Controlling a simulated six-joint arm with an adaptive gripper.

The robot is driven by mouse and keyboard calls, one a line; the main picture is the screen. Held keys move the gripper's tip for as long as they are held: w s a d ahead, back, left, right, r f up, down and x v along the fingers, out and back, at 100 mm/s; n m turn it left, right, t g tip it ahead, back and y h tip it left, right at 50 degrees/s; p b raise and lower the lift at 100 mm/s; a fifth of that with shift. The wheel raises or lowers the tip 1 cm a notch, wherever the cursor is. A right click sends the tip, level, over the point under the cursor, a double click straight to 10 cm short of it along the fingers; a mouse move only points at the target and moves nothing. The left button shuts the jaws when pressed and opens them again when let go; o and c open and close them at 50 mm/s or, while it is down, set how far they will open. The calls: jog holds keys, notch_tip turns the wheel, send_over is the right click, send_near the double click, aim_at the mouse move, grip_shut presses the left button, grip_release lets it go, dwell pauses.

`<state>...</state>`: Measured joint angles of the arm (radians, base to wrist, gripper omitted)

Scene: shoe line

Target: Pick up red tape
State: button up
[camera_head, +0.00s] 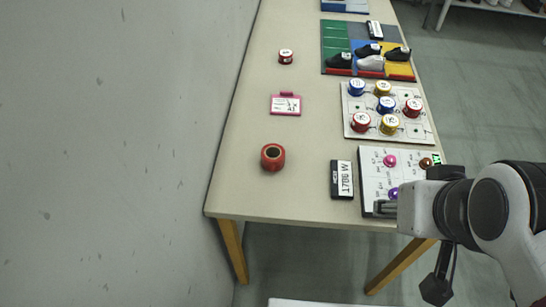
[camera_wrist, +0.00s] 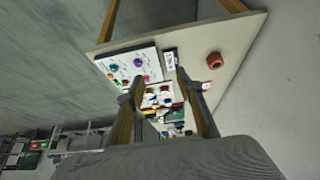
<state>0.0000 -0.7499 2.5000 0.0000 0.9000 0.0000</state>
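The red tape (camera_head: 272,157) is a red roll with a dark hollow centre. It lies on the bare left front part of the beige table (camera_head: 240,180). In the wrist view the red tape (camera_wrist: 215,61) is near the table's edge, to the right of my right-hand finger and well beyond it. My gripper (camera_wrist: 160,78) shows there with its two fingers spread apart and nothing held between them. In the head view my arm is at the lower right, off the table's front right corner, away from the tape.
A black label block (camera_head: 342,180) and a white board with coloured knobs (camera_head: 373,205) lie right of the tape. Behind are a pink badge (camera_head: 286,104), a board of coloured cans (camera_head: 352,133), a red can (camera_head: 286,57) and a shoe tray (camera_head: 336,38). A wall (camera_head: 110,150) stands left.

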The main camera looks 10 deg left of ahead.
jog(key=o, duration=0.9)
jog(key=shift+w, duration=0.1)
jog(key=w+f+n+t, duration=0.2)
jog(key=w+f+n, duration=0.15)
jog(key=w, duration=0.85)
jog(key=w+f+n+t, duration=0.2)
jog(key=w+f, duration=0.2)
jog(key=w, duration=0.7)
jog(key=a+f+n+y, duration=0.1)
jog(key=a+f+y, duration=0.2)
jog(key=a+f, duration=0.1)
jog(key=w+a+f+n+y, duration=0.1)
jog(key=a+f+n+y, duration=0.1)
jog(key=a+f, duration=0.3)
jog(key=w+a+f+n+g+y, duration=0.1)
jog(key=a+f+y, duration=0.3)
jog(key=a, duration=0.3)
jog(key=shift+w+f+n+y, duration=0.15)
jog(key=shift+f+n+y, duration=0.25)
jog(key=shift+f, duration=0.1)
jog(key=shift+s+a+f+y, duration=0.2)
jog(key=shift+s+a+y, duration=0.2)
jog(key=shift+a+y, duration=0.15)
jog(key=shift+w+a, duration=0.1)
